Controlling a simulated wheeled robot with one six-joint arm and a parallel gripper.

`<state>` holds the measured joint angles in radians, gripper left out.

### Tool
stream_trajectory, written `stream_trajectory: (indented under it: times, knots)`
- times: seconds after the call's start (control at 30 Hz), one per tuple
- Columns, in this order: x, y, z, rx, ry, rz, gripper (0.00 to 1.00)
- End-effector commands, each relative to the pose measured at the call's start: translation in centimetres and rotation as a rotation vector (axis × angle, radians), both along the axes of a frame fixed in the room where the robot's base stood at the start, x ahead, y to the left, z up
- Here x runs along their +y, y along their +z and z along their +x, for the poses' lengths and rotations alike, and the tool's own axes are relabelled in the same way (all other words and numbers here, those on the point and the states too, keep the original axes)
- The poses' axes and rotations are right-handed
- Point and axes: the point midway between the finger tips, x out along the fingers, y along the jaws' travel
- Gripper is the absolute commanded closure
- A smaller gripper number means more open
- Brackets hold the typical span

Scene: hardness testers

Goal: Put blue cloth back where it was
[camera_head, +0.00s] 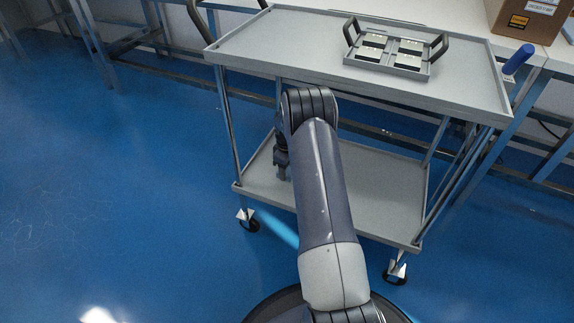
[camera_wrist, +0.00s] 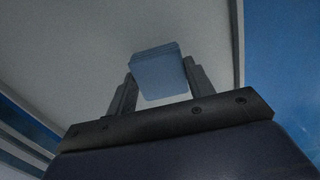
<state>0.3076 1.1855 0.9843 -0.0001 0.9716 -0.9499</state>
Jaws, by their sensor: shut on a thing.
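The blue cloth (camera_wrist: 160,76) shows as a small folded, pale blue block between the two dark fingers of my gripper (camera_wrist: 161,90) in the wrist view. My gripper is shut on it. Behind the cloth is a plain grey surface; I cannot tell whether the cloth touches it. In the head view my gripper (camera_head: 283,170) points down, partly behind my arm, against the left part of the cart's lower shelf (camera_head: 385,195). The cloth cannot be made out there.
The cart's upper shelf (camera_head: 270,45) overhangs the lower one and carries a grey handled tray (camera_head: 385,64) with several light blocks. A blue cylinder (camera_head: 519,59) and a cardboard box (camera_head: 530,20) are at the right. Blue floor is open on the left.

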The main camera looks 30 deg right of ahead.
Motion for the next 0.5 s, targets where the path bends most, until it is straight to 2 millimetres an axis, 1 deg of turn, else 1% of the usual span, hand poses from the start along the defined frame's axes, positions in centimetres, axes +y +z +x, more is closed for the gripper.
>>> stream_trajectory:
  times: [0.03,0.13,0.23,0.5]
  knots:
    - [0.0,-1.1,0.0,0.001,0.000,0.001,0.71]
    - [0.0,-2.0,0.0,0.000,0.000,0.000,0.71]
    - [0.0,-2.3,0.0,0.000,0.000,0.000,0.71]
    - [0.0,-2.3,0.0,0.000,0.000,0.000,0.71]
